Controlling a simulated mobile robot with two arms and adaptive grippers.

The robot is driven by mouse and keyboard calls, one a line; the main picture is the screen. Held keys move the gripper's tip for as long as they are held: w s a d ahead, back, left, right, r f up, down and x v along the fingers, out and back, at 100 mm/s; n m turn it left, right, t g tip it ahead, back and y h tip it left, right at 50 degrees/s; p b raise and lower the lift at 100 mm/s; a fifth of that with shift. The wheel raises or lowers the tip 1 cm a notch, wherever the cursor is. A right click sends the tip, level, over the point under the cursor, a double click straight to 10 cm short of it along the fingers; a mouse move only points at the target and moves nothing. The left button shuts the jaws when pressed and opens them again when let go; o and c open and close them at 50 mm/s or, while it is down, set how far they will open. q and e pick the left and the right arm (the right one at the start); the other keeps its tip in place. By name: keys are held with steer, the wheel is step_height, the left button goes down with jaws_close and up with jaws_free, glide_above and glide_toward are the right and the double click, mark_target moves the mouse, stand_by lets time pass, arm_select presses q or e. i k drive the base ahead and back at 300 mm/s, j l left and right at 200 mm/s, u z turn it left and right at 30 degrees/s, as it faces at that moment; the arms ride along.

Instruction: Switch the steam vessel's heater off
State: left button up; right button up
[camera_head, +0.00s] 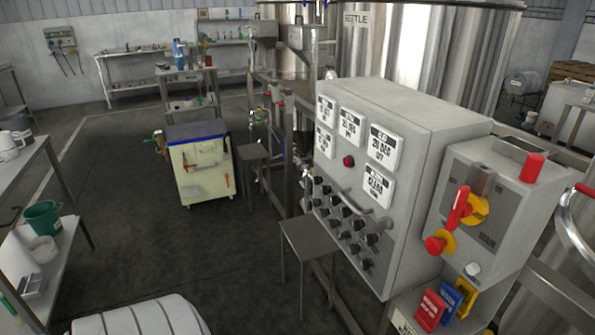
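A grey control cabinet (405,150) stands right of centre. Its sloped front carries several white display plates, one reading about 20 DEG (384,148), and a red lamp (349,161). Below a curved handle are rows of black knobs (356,223); their labels are too small to read, so I cannot tell which is the heater's or how it is set. Beside it is a smaller grey box (500,195) marked MAIN, with a red handle on a yellow disc (467,207) and a red knob on yellow (438,243). A steel tank (430,50) labelled KETTLE stands behind. Neither gripper shows.
A small metal stand (309,240) is before the cabinet. A cream cart with a blue top (200,165) stands on open dark floor. A shelf table with a green bucket (42,219) is at left. Red, blue and yellow tags (452,299) hang under the MAIN box.

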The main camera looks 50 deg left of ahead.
mark_target(345, 236)
steer(key=u, duration=1.35)
steer(key=z, duration=0.4)
steer(key=i+j+z, duration=0.2)
steer(key=j+z, duration=0.25)
steer(key=i+j+z, duration=0.1)
steer(key=j+z, duration=0.75)
steer(key=j, duration=0.15)
